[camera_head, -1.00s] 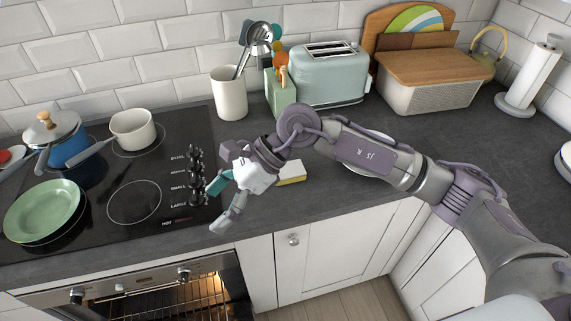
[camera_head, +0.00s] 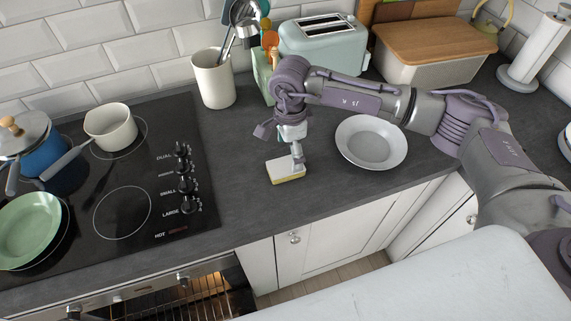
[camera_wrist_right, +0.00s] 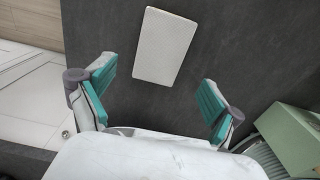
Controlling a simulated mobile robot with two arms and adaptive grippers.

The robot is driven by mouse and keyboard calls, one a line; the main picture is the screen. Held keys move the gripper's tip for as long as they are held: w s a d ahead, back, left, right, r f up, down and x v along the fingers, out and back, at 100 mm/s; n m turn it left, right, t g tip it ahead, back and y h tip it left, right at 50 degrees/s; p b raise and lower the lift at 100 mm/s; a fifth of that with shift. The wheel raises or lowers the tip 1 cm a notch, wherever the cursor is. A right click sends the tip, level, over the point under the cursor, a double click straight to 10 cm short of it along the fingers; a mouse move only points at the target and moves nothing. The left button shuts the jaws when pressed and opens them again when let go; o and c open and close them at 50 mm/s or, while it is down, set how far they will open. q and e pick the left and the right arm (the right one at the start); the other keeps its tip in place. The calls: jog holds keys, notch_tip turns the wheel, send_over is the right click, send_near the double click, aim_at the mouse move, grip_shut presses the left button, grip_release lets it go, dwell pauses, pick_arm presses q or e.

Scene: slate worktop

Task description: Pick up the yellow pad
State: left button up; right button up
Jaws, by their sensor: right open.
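The yellow pad (camera_head: 286,171) lies flat on the dark worktop, right of the hob. Its top is whitish and a yellow edge shows along its front. In the right wrist view the pad (camera_wrist_right: 164,46) shows its pale top, lying beyond the fingertips and between their lines. My right gripper (camera_head: 297,160) points down over the pad and hides part of it. In the right wrist view the right gripper (camera_wrist_right: 158,86) is open, its two teal finger pads wide apart with nothing between them. My left gripper is not in view.
A grey plate (camera_head: 371,144) lies right of the pad. A utensil crock (camera_head: 213,80), a green block (camera_head: 263,75) and a toaster (camera_head: 325,47) stand behind. The hob (camera_head: 125,180) with pans is at the left. Worktop in front of the pad is clear.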

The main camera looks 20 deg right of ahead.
aim_at(290, 164)
notch_tip(290, 164, down, 2)
jog(key=shift+s+f+p, duration=0.15)
jog(key=shift+f+p, duration=0.05)
jog(key=shift+p, duration=1)
notch_tip(290, 164, down, 3)
jog(key=shift+r, duration=0.1)
jog(key=c, duration=0.9)
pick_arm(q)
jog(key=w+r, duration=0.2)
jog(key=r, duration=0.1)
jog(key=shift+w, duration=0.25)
pick_arm(e)
jog(key=shift+c, duration=1)
